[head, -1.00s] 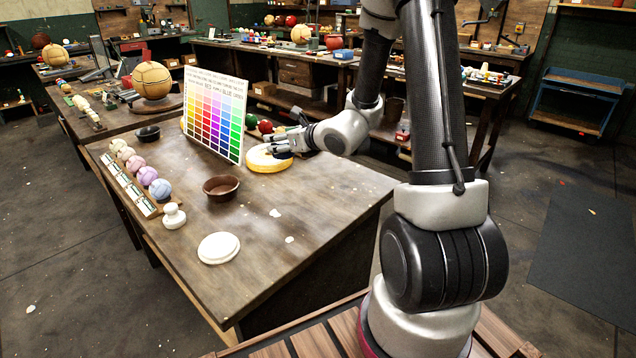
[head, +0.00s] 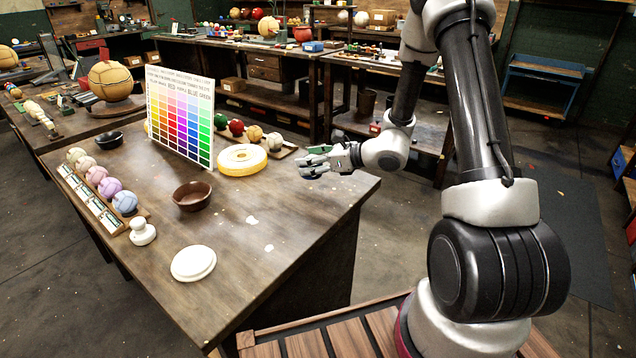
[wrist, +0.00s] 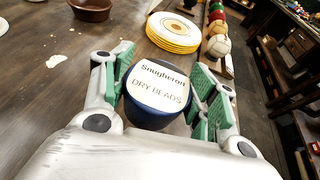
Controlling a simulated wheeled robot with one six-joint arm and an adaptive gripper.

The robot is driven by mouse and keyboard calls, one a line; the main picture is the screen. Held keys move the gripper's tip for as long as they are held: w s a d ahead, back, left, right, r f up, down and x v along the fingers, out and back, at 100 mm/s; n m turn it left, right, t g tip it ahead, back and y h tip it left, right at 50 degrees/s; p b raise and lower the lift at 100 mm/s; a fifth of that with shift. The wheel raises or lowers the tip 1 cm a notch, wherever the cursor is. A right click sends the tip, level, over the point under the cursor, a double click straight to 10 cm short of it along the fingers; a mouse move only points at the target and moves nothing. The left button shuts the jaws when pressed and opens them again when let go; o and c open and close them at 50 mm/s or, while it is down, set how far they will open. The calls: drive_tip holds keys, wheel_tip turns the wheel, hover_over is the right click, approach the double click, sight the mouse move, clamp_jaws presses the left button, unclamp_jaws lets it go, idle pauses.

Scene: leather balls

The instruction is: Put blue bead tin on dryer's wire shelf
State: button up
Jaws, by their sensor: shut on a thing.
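The blue bead tin (wrist: 155,115) is a round dark blue tin. Its white lid reads "Snugheron DRY BEADS". In the wrist view it sits between the green-padded fingers of my gripper (wrist: 163,92). My gripper is shut on the tin. In the head view my gripper (head: 315,162) is above the right part of the bench, right of a yellow and white round stack; I cannot make out the tin there. I cannot pick out the dryer's wire shelf in either view.
The workbench (head: 270,270) carries the yellow and white round stack (head: 242,165), a colour chart (head: 180,120), a brown bowl (head: 192,196), a white disc (head: 193,262) and a rack of pastel balls (head: 97,175). A row of coloured balls (head: 254,133) lies behind the stack.

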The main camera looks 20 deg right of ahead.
drive_tip(key=shift+f, duration=3)
drive_tip(key=shift+f, duration=0.15)
drive_tip(key=o, duration=1.2)
